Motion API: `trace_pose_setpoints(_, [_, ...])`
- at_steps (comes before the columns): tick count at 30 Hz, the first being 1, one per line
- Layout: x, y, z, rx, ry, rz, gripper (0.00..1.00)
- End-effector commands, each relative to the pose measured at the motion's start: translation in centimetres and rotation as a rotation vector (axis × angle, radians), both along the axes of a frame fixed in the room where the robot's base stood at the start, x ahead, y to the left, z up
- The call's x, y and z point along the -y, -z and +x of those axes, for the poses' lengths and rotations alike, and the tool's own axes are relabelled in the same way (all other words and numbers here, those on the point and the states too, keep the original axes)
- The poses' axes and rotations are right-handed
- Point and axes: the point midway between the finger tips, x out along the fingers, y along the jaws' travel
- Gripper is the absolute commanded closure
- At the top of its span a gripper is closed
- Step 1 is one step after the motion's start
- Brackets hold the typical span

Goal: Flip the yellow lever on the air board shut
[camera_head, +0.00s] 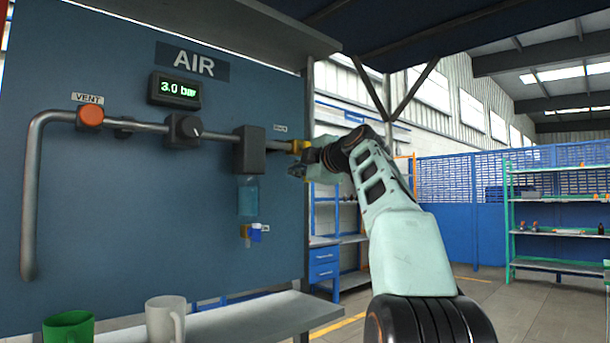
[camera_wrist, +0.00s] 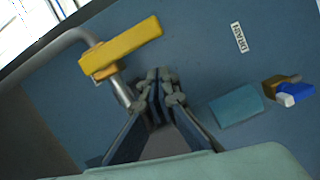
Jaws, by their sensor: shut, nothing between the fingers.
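The yellow lever (camera_wrist: 122,48) shows in the wrist view at the upper left, as a flat bar lying roughly crosswise over the grey pipe (camera_wrist: 122,90). In the head view a small yellow part (camera_head: 298,146) shows at the board's right edge, with most of it hidden by my gripper. My gripper (camera_wrist: 158,82) is shut and empty. In the wrist view its fingertips are below the lever, with a visible gap between them. In the head view my gripper (camera_head: 300,168) is just below the yellow part, at the right end of the air board (camera_head: 110,215).
A dark block (camera_head: 249,150) with a blue bowl (camera_head: 247,197) and a blue drain tap (camera_head: 254,232) is left of my gripper. The display (camera_head: 174,91) reads 3.0 bar. A green mug (camera_head: 68,328) and a pale mug (camera_head: 165,320) stand on the shelf (camera_head: 262,316) below.

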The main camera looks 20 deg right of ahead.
Motion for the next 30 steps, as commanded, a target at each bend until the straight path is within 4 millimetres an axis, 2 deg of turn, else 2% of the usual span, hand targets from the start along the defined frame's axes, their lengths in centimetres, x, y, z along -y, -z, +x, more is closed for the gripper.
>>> trace_pose_setpoints(1, [-1.4,0.2,-0.2,0.004,-0.004,-0.002,1.0])
trace_pose_setpoints(3, [-0.5,0.2,-1.9,0.004,0.005,-0.002,1.0])
trace_pose_setpoints(13, [0.0,0.0,-8.2,0.003,0.002,-0.001,1.0])
trace_pose_setpoints(21, [0.2,-0.1,-10.0,0.002,-0.001,0.0,1.0])
trace_pose_setpoints(30, [0.2,-0.1,-10.1,0.002,-0.002,0.0,1.0])
